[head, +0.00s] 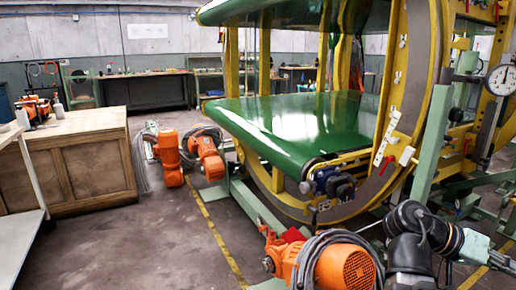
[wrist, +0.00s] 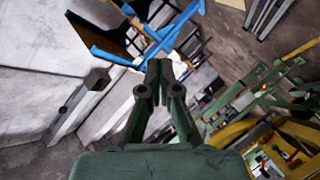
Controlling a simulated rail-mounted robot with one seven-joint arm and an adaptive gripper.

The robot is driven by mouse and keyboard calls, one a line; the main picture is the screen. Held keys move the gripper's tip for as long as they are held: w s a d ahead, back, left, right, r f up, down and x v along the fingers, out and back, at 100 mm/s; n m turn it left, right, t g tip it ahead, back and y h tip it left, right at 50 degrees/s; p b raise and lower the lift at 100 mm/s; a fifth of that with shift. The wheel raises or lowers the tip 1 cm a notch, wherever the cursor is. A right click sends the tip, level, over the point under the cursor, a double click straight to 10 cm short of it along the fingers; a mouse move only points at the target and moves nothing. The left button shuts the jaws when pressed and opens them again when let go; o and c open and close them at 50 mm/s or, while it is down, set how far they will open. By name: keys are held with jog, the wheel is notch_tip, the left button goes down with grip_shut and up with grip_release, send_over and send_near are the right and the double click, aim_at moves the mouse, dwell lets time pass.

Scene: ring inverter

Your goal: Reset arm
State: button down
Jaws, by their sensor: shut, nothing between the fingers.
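My gripper (wrist: 159,72) shows in the wrist view, with its two dark fingers closed together at the tips and nothing between them. It points into open space above the floor, with no contact visible. In the head view, black jointed links at the lower right look like part of my arm. My gripper's fingers cannot be made out in that view.
The ring inverter (head: 400,160) with green conveyor belts (head: 290,125) fills the right of the head view. Orange motors (head: 345,268) stand low in front. A wooden cabinet (head: 85,165) is at left. A blue frame (wrist: 165,40) shows in the wrist view.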

jog(key=w+f+n+t+p, duration=0.2)
jog(key=w+f+n+p, duration=0.2)
jog(key=w+f, duration=0.25)
jog(key=w+a+f+n+y+p, duration=0.25)
jog(key=a+f+p, duration=0.35)
jog(key=f, duration=0.4)
jog(key=w+a+f+n+y+p, duration=0.1)
jog(key=a+f+n+y+p, duration=0.4)
jog(key=f, duration=0.6)
jog(key=s+a+f+y+p, duration=0.2)
jog(key=s+a+f+p, duration=0.5)
jog(key=a+f, duration=0.2)
jog(key=s+a+f+g+y+p, duration=0.1)
jog(key=s+a+p, duration=0.3)
jog(key=s, duration=0.4)
jog(key=s+a+f+n+g+y+p, duration=0.1)
jog(key=s+a+f+g+y+p, duration=0.1)
jog(key=s+a, duration=0.5)
jog(key=shift+s+f+g+y+p, duration=0.3)
jog(key=shift+s+f+y+p, duration=0.25)
jog(key=shift+s+f+p, duration=0.5)
jog(key=shift+s+r, duration=0.1)
jog(key=shift+r, duration=0.1)
